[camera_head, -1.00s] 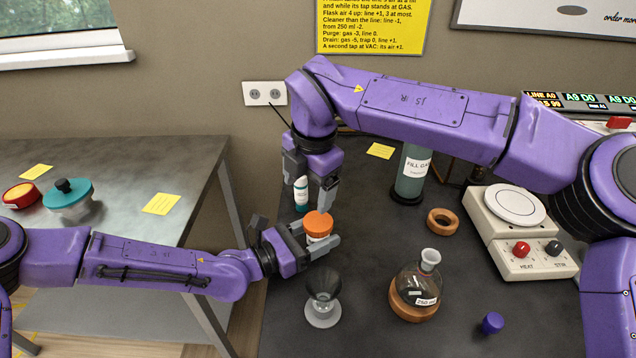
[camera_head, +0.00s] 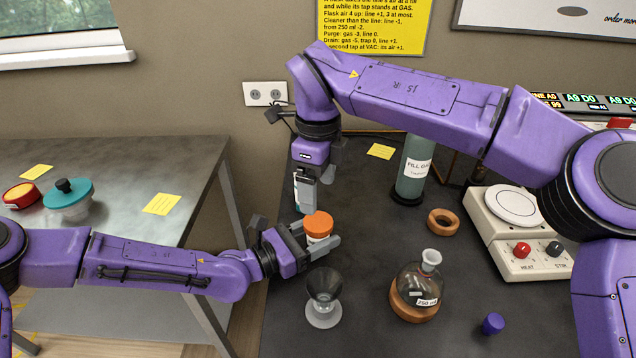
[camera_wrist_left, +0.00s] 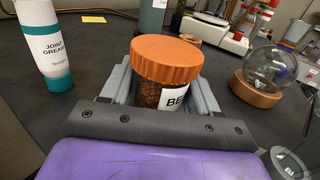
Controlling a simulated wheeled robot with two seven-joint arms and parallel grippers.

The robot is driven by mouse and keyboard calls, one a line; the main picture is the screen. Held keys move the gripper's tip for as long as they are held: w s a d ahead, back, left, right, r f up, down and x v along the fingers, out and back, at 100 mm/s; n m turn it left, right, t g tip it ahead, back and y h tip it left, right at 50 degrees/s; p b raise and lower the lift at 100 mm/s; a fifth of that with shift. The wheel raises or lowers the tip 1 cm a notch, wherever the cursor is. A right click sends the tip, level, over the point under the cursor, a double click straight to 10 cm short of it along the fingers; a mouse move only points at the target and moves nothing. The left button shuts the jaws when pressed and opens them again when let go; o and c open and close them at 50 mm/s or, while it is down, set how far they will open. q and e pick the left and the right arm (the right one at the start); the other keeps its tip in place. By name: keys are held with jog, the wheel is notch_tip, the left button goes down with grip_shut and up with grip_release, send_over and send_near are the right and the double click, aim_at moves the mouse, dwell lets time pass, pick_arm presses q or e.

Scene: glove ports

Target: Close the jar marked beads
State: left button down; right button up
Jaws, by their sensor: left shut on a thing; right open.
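The beads jar (camera_wrist_left: 160,96) stands between the fingers of my left gripper (camera_wrist_left: 160,85) in the left wrist view, its label partly hidden. An orange lid (camera_wrist_left: 167,58) sits on its mouth and looks level; I cannot tell how tight it is. In the head view the jar's orange lid (camera_head: 318,224) shows at my left gripper (camera_head: 318,245), which is shut on the jar's body. My right gripper (camera_head: 314,190) is open and points down, above and a little behind the lid, apart from it.
A joint grease tube (camera_wrist_left: 50,50) stands beside the jar. A grey funnel-like piece (camera_head: 324,290) stands in front, a round flask (camera_head: 417,285) on a cork ring to the right. A cork ring (camera_head: 442,221), hotplate (camera_head: 515,225) and purple cap (camera_head: 493,323) lie farther right.

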aim_at(318, 221)
notch_tip(318, 221, down, 8)
dwell(0.6)
jog(key=c, duration=1.1)
jog(key=m, duration=0.5)
jog(key=o, duration=1.2)
jog(key=shift+r, duration=0.1)
